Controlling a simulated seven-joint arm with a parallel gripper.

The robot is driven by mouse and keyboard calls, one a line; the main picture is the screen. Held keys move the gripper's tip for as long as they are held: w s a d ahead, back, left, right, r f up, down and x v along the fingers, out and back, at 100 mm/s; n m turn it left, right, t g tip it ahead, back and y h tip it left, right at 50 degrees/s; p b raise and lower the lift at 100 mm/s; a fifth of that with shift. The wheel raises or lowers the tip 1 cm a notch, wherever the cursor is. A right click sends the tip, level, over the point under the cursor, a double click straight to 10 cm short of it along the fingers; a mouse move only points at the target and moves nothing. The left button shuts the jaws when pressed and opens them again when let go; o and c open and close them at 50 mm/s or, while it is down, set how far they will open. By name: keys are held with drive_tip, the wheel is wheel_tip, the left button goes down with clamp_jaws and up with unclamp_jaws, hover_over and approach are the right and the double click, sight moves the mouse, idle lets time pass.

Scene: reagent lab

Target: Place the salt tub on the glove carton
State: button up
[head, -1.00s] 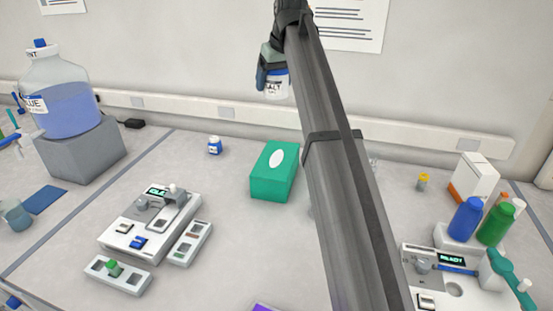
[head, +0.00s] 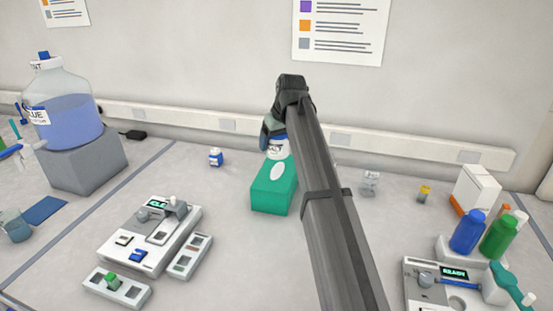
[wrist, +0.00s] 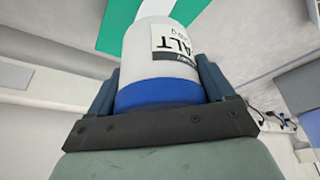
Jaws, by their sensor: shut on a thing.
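The salt tub (head: 277,149), white with a blue lid and a "SALT" label, is held in my gripper (head: 270,135). In the wrist view the tub (wrist: 160,62) sits between the two fingers of my gripper (wrist: 158,88), with the blue lid toward the palm. The glove carton (head: 270,197) is a green box with a white oval on top, standing mid-bench. In the head view the tub overlaps the carton's far top edge; whether they touch cannot be told. In the wrist view the green carton (wrist: 118,22) shows behind the tub. My arm hides what lies to the right.
A small blue-and-white jar (head: 216,158) stands left of the carton. A white instrument (head: 125,247) is at front left, and a clear jar (head: 370,183) at right. A blue jug stands on a grey block (head: 90,160). The bench in front of the carton is clear.

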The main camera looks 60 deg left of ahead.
drive_tip(key=shift+f, duration=2.9)
drive_tip(key=shift+f, duration=0.15)
drive_tip(key=o, duration=1.4)
drive_tip(key=v, duration=1.2)
